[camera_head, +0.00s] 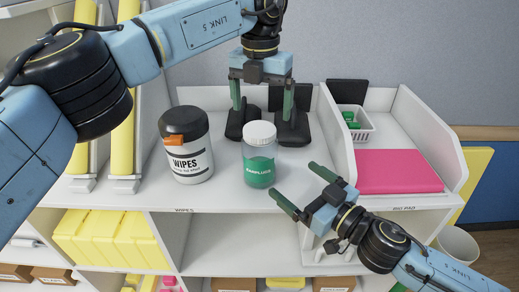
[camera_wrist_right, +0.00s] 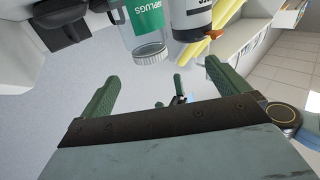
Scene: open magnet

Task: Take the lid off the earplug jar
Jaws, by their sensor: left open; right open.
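The earplug jar (camera_head: 259,172) is clear with green contents and label. It stands upright on the white shelf top with its white ribbed lid (camera_head: 260,131) on. In the right wrist view the jar (camera_wrist_right: 146,20) and lid (camera_wrist_right: 150,53) appear upside down, beyond my fingers. My left gripper (camera_head: 262,102) is open and empty, pointing down above and behind the lid, apart from it. My right gripper (camera_head: 294,181) is open and empty at the jar's right front, fingers pointing toward the jar, not touching it. The right fingers also show in the wrist view (camera_wrist_right: 161,72).
A black-lidded wipes tub (camera_head: 187,160) stands close left of the jar. Black stands (camera_head: 293,128) are behind it. A white tray (camera_head: 335,150) on the right holds a pink pad (camera_head: 398,171) and a small white basket (camera_head: 354,127). The shelf's front edge lies just before the jar.

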